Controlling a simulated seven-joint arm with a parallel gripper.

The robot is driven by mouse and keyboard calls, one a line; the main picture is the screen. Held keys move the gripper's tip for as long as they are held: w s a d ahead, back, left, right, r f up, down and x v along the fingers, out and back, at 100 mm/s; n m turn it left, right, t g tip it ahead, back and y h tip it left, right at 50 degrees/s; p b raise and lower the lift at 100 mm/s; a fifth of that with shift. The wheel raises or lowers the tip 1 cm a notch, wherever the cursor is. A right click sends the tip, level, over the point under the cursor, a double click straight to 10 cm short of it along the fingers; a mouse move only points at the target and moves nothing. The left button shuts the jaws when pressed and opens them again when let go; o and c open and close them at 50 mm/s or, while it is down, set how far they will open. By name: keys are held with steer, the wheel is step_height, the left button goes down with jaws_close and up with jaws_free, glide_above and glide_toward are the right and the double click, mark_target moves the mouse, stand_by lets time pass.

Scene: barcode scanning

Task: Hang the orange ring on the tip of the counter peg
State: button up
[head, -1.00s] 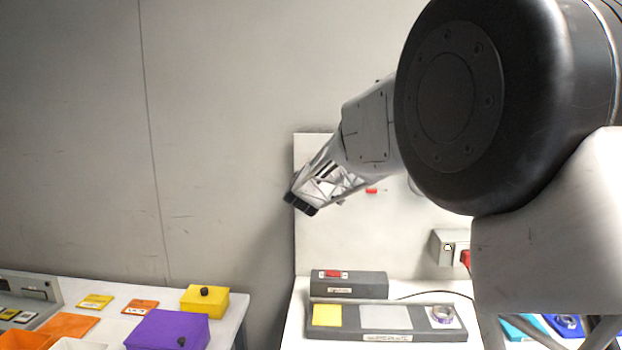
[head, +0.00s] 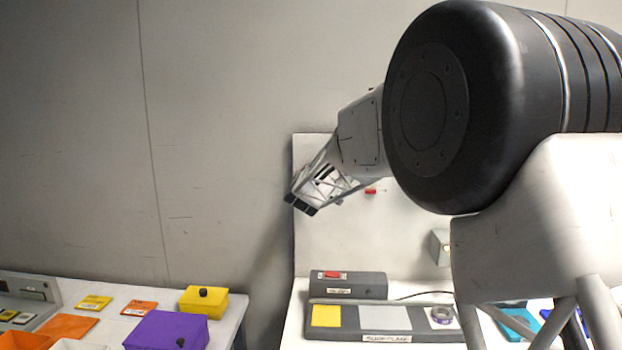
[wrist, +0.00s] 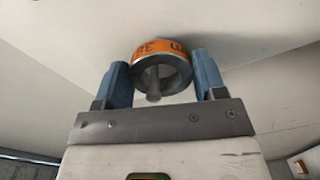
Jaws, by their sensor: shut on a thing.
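The orange ring (wrist: 162,50), with dark print on its orange outer band and a grey inside, is between the two fingers of my gripper (wrist: 162,82) in the wrist view. My gripper is shut on it, one finger at each side. A short grey peg (wrist: 153,84) shows through the ring's opening. I cannot tell whether its tip is inside the ring or behind it. In the head view my gripper (head: 301,205) is in front of the left edge of the upright white panel; the ring and peg cannot be made out there.
A left table carries a purple box (head: 167,331) and a yellow box (head: 203,302). My arm hides the right side.

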steer(key=o, duration=1.2)
steer(key=shift+o, duration=0.4)
steer(key=s, duration=0.9)
stand_by(0.5)
